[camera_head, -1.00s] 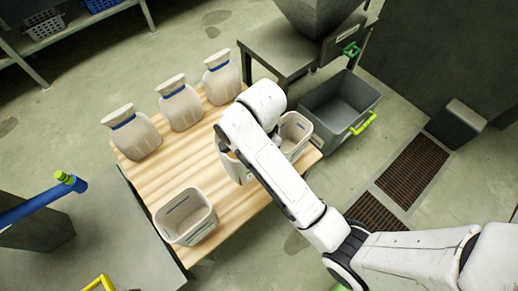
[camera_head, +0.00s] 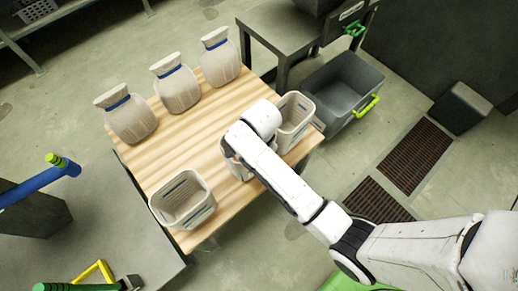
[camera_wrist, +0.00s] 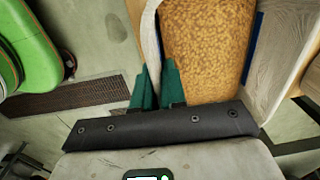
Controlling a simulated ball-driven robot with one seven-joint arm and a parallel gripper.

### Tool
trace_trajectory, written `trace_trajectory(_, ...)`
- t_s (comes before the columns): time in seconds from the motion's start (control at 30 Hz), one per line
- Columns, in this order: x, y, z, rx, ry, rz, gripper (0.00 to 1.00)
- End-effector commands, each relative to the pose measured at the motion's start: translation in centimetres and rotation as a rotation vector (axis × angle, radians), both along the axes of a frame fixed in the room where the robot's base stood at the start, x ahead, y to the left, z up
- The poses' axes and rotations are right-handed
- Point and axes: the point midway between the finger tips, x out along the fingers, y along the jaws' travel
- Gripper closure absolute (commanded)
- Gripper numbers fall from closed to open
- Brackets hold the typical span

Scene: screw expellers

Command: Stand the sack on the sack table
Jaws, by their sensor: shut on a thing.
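My gripper's green fingers (camera_wrist: 157,82) are shut on the pale rim of an open-topped container (camera_wrist: 148,32) in the wrist view. I cannot tell if this is the task's sack. Yellow-brown granular stuff fills it, and a blue stripe shows on its right. In the head view a small part of a pale container (camera_head: 236,168) shows beneath my arm, over the wooden table; my fingers are hidden there. Three upright tied sacks (camera_head: 176,88) with blue bands stand along the table's far-left edge. The wooden table (camera_head: 205,130) has a bare middle.
An empty pale open container (camera_head: 183,200) stands at the table's near-left corner, another (camera_head: 296,118) at its right end. A dark grey bin (camera_head: 340,92) with a yellow-green handle stands beyond on the floor. A grey surface (camera_head: 120,225) lies to the left, with a blue pole (camera_head: 38,186).

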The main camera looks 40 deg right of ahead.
Motion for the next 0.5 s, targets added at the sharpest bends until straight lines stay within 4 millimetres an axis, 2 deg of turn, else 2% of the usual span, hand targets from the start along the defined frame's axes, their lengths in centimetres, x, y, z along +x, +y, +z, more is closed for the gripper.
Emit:
trace_trajectory(0.1, 0.1, 0.0, -1.6, -0.001, -0.002, 0.000, 1.00)
trace_trajectory(0.2, 0.2, 0.0, -2.2, -0.001, -0.004, 0.000, 1.00)
trace_trajectory(0.5, 0.2, 0.0, -2.4, -0.001, -0.005, 0.000, 1.00)
